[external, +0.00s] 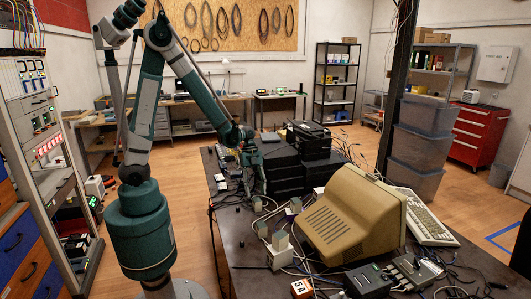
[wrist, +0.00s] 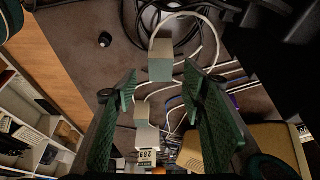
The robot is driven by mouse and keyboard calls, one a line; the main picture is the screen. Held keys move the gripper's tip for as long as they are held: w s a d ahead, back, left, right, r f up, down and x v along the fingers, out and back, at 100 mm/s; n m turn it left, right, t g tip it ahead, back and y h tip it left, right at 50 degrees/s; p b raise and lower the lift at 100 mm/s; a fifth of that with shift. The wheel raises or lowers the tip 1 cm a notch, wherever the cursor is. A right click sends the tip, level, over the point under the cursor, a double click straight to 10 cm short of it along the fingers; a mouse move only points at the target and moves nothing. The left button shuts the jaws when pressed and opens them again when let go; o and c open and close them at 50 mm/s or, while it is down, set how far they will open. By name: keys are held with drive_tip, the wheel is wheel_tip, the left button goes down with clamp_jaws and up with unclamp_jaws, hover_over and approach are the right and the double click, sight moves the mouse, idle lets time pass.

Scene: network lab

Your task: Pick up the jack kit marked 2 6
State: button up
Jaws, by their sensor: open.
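My gripper (wrist: 160,82) is open and empty, its two green fingers spread in the wrist view. A pale block-like box (wrist: 160,68) shows between the fingertips; I see no contact. A second pale box (wrist: 147,138) lies lower in the wrist view, with a white label whose characters look like 2 and 6 but are not certain. In the external view my gripper (external: 254,178) hangs over the dark table's left part, and several pale boxes (external: 280,243) stand nearer the camera. Their marks are unreadable there.
Loose cables (wrist: 185,40) curl around the boxes. Black equipment (external: 290,170) stands close to the right of my gripper. A beige monitor (external: 345,215) and keyboard (external: 423,217) fill the table's right. A small orange-and-white box (external: 300,288) is at the front.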

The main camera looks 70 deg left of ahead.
sight(257, 199)
drive_tip(key=shift+d+f, duration=0.1)
drive_tip(key=shift+f, duration=0.05)
drive_tip(key=shift+b+x, duration=0.75)
drive_tip(key=shift+x, duration=1.75)
drive_tip(key=c, duration=1)
